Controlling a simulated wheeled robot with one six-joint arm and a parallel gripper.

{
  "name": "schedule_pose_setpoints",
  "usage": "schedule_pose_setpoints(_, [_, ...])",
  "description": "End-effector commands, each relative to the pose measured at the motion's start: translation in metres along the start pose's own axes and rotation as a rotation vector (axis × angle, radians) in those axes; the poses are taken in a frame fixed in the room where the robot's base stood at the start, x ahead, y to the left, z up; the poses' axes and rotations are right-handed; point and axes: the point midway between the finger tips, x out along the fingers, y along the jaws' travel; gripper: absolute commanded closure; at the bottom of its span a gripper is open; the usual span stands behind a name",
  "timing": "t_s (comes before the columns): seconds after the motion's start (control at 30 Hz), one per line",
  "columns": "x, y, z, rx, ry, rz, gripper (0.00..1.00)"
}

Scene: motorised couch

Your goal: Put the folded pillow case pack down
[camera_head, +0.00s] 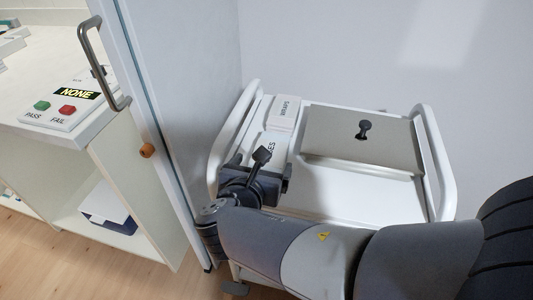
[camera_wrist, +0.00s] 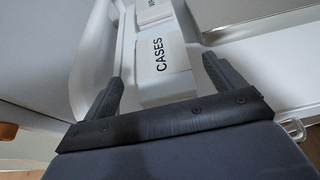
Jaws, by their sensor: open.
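The folded pillow case pack (camera_wrist: 162,62) is a white block with "CASES" on its top. It lies on the white cart top (camera_head: 375,192), at the left side. In the wrist view my gripper (camera_wrist: 165,85) is open, with one dark finger on each side of the pack. I cannot tell whether the fingers touch it. In the head view my gripper (camera_head: 258,180) hides the near part of the pack (camera_head: 271,145).
A second white pack marked "WRAPS" (camera_head: 286,112) lies behind it. A grey lid (camera_head: 360,138) with a black knob (camera_head: 364,129) is to the right. White rails (camera_head: 434,150) edge the cart. A door handle (camera_head: 100,62) and a PASS/FAIL panel (camera_head: 62,106) are at left.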

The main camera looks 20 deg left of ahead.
Motion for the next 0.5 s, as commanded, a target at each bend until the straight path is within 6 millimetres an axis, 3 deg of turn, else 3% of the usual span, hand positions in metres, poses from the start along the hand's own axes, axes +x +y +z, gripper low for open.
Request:
schedule_pose_setpoints(0.2, [-0.040, 0.001, 0.001, -0.002, -0.001, 0.005, 0.10])
schedule_pose_setpoints(0.5, [-0.060, 0.000, 0.000, -0.001, 0.000, 0.000, 0.10])
